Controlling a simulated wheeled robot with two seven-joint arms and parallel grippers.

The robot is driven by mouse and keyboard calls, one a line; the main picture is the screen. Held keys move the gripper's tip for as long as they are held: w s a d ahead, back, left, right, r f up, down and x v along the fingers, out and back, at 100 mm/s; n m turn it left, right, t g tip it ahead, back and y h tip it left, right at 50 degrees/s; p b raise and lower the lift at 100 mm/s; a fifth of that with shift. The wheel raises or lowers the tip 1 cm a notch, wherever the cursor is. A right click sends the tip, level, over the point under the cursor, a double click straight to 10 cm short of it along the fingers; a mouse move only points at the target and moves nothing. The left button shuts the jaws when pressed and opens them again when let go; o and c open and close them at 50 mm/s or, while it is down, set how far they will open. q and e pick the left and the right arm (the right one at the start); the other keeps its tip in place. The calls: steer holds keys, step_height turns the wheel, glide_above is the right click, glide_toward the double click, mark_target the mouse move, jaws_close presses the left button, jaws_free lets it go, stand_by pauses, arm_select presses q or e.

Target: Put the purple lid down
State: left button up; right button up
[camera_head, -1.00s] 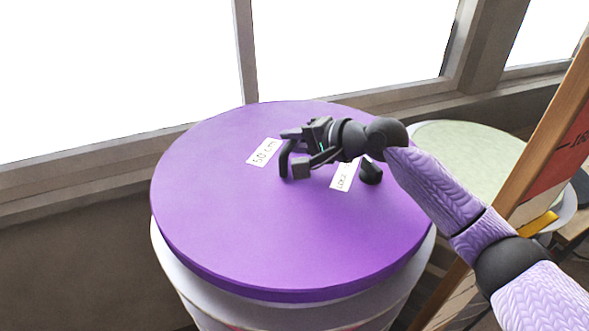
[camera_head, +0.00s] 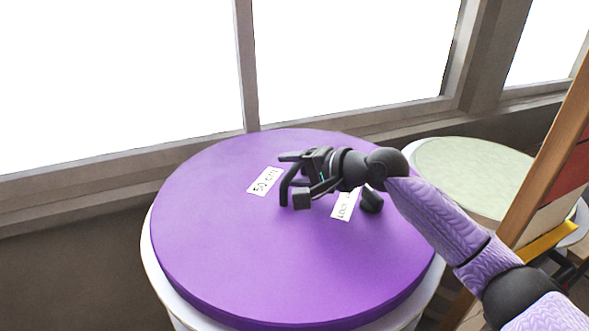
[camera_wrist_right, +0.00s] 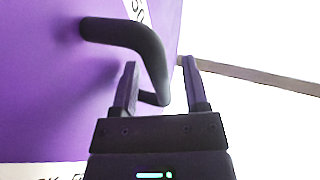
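The purple lid (camera_head: 230,250) is a large round disc with a black handle and white labels. It lies flat over a white round drum (camera_head: 150,265), whose rim shows around its left and lower edges. I cannot tell whether the lid touches the drum. My right gripper (camera_head: 298,181) is at the lid's middle, its fingers on either side of the black handle. In the right wrist view the handle (camera_wrist_right: 135,38) bends down between the fingers of the gripper (camera_wrist_right: 160,85), and it appears held. The gripper hides part of the handle. My left gripper is out of view.
A second drum with a pale green top (camera_head: 470,175) stands at the right. A wooden-framed board (camera_head: 545,190) leans in front of it. A window with a grey frame (camera_head: 90,190) runs along the back, close behind the lid.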

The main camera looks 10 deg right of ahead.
steer(key=shift+r, duration=0.15)
steer(key=b+v, duration=0.3)
steer(key=v, duration=0.8)
steer(key=shift+s+d, duration=0.2)
steer(key=shift+d, duration=0.05)
steer(key=shift+s+d+r, duration=0.15)
stand_by(0.4)
